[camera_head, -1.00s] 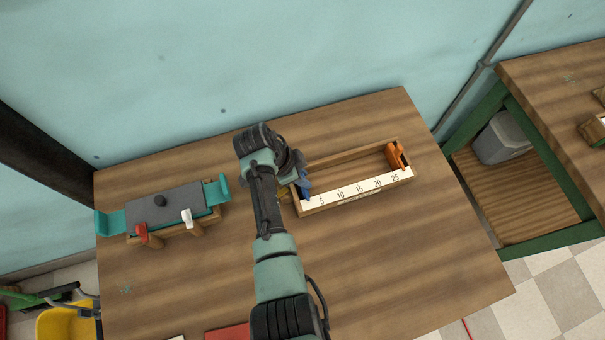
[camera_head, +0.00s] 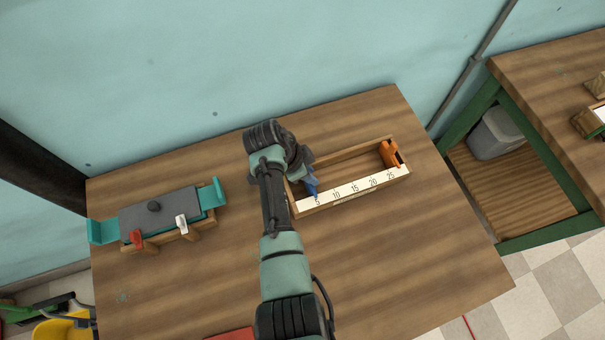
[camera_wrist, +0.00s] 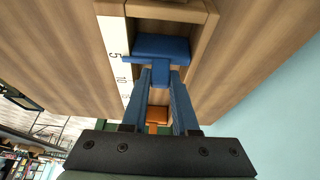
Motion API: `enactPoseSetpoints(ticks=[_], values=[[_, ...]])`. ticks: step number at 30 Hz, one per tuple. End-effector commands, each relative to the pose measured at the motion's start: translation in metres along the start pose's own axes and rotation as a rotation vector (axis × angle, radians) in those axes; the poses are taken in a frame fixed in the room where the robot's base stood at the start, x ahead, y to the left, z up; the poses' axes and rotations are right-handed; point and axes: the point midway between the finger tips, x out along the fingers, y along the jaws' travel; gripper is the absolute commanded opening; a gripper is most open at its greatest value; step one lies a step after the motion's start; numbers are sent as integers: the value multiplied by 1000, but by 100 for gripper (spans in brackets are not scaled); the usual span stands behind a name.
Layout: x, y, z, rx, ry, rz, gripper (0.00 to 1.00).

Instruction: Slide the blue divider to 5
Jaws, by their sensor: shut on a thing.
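The blue divider (camera_head: 312,188) stands across the left part of a wooden box (camera_head: 345,201) with a white number scale (camera_head: 355,188) along its front edge. Its pointed tip lies at or very near the 5. In the wrist view the divider (camera_wrist: 160,47) spans the box, and its side pointer sits close to the 5 on the scale (camera_wrist: 117,55). My gripper (camera_wrist: 160,77) is shut on the divider's narrow blue tab, one blue finger on each side. In the head view my wrist hides the fingers and the box's left end.
An orange divider (camera_head: 390,153) stands at the box's right end, near 25. A grey-topped teal device (camera_head: 160,211) with red and white levers is on the table's left. The wooden tabletop (camera_head: 400,255) is clear in front of the box.

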Motion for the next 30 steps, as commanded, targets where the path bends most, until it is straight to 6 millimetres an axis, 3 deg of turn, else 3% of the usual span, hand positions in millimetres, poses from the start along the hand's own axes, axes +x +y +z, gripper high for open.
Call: enactPoseSetpoints(ticks=[3,4,9,20,26,30], values=[[0,0,0,1,0,-1,0],[0,0,0,1,0,-1,31],[0,0,1,0,-1,-1,57],[-4,0,1,0,-1,-1,57],[-31,-1,1,0,-1,-4,57],[-60,-2,1,1,0,-7,57]])
